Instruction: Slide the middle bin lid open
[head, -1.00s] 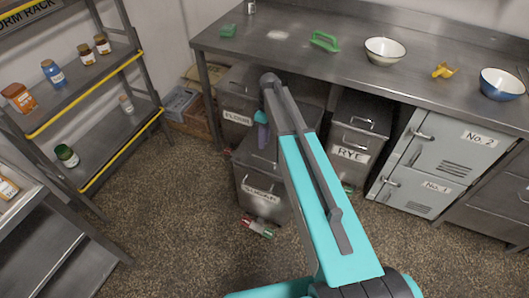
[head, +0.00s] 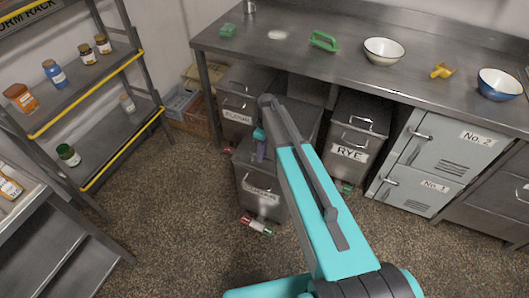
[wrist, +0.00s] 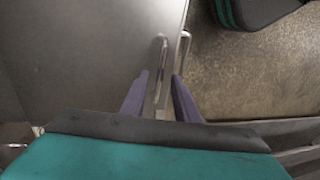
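The middle bin (head: 262,195) is grey metal and stands forward of the counter, between the bins labelled FLOUR and RYE. Its own label is hard to read. My arm hides much of its top in the head view. My gripper (head: 261,153) points down at the bin's top with its purple fingers. In the wrist view my gripper (wrist: 160,76) is open, its two fingers apart. A pale metal handle (wrist: 160,48) reaches down between them beside the flat grey lid (wrist: 85,60). I cannot tell whether either finger touches the handle.
The FLOUR bin (head: 237,108) is behind to the left and the RYE bin (head: 350,150) to the right, under the steel counter (head: 300,55). A small red-and-green item (head: 257,226) lies on the floor before the middle bin. A shelf rack (head: 95,95) stands left.

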